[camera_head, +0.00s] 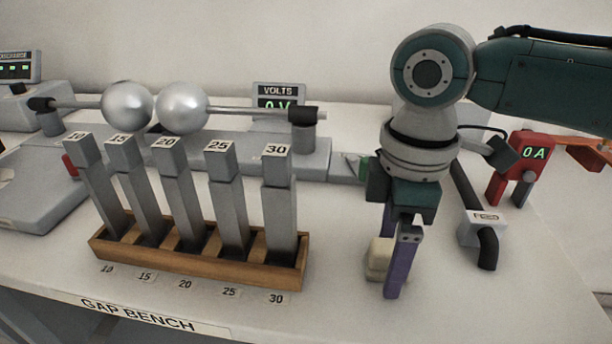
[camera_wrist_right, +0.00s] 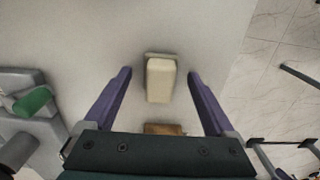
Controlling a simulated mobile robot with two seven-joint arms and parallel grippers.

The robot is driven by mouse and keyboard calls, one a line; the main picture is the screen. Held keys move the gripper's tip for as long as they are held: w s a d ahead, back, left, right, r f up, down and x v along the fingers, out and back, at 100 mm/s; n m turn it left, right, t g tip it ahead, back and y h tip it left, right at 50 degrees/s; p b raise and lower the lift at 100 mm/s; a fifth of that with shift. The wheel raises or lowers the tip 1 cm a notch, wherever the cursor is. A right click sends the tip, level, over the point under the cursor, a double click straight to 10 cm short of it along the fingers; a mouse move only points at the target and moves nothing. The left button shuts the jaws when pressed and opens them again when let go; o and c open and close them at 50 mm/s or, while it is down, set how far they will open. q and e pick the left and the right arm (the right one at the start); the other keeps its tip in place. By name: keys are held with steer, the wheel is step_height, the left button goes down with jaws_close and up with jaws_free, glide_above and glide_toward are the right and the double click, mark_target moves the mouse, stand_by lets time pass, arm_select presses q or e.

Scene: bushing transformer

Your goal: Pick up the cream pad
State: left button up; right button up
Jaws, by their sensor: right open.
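The cream pad (camera_head: 378,258) is a small pale block on the white bench, right of the wooden rack. In the head view my right gripper (camera_head: 392,292) points down at it, and a purple finger hides part of the pad. In the right wrist view the cream pad (camera_wrist_right: 160,80) lies between the two purple fingers of my right gripper (camera_wrist_right: 160,75), with a clear gap on each side. The right gripper is open and holds nothing. My left gripper is not in view.
A wooden rack (camera_head: 200,263) holds several grey numbered blocks left of the gripper. Two silver spheres (camera_head: 155,107) on rods stand behind it. A red meter (camera_head: 522,165) and a black-handled part (camera_head: 486,240) are at right. The bench's edge is near the front.

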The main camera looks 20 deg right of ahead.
mark_target(392, 247)
jaws_close()
stand_by(0.6)
steer(key=shift+r, duration=0.1)
steer(key=shift+r, duration=0.2)
step_height(392, 247, up, 20)
steer(key=p, duration=0.3)
steer(key=shift+f+p, duration=0.25)
steer(key=shift+p, duration=0.05)
